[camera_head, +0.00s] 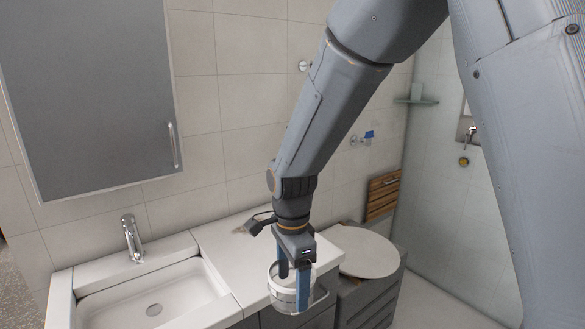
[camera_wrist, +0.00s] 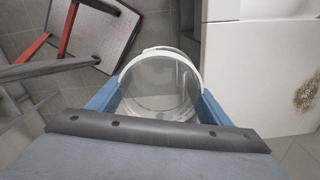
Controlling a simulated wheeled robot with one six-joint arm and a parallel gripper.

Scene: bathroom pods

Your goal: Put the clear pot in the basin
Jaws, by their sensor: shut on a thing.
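The clear pot (camera_head: 283,293) is a see-through round pot with a white rim. My gripper (camera_head: 293,287) is shut on it, with one blue finger on each side. In the head view the pot is at the front edge of the white counter, right of the basin. The wrist view shows the pot (camera_wrist: 160,85) from above between the blue fingertips (camera_wrist: 158,100), with floor tiles around it. The basin (camera_head: 150,300) is a white sink at the lower left, with a drain in its floor and nothing in it. The pot is apart from the basin.
A chrome tap (camera_head: 132,238) stands behind the basin. The white counter (camera_head: 235,255) is mostly bare. A grey cabinet (camera_head: 90,90) hangs above. A round-lidded toilet (camera_head: 362,252) is to the right. A red-legged stool (camera_wrist: 95,30) stands on the floor in the wrist view.

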